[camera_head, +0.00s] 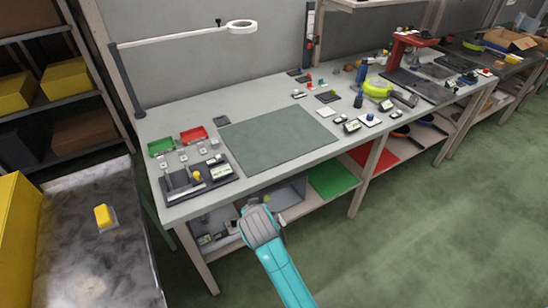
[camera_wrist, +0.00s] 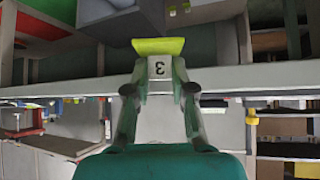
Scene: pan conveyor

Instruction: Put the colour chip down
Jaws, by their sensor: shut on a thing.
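My gripper (camera_wrist: 160,74) is shut on the grey block, with a finger on either side. In the head view my gripper (camera_head: 257,204) is in front of the workbench, over its front edge and lower shelf as seen there. A small yellow-green bit of the chip (camera_head: 266,198) shows at its tip; the rest is hidden.
The workbench holds a green tray (camera_head: 161,147), a red tray (camera_head: 194,134), a dark tool board (camera_head: 182,184) and a bare grey-green mat (camera_head: 275,140). Several small items crowd its right half. A metal-topped table with a yellow object (camera_head: 103,214) stands at left.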

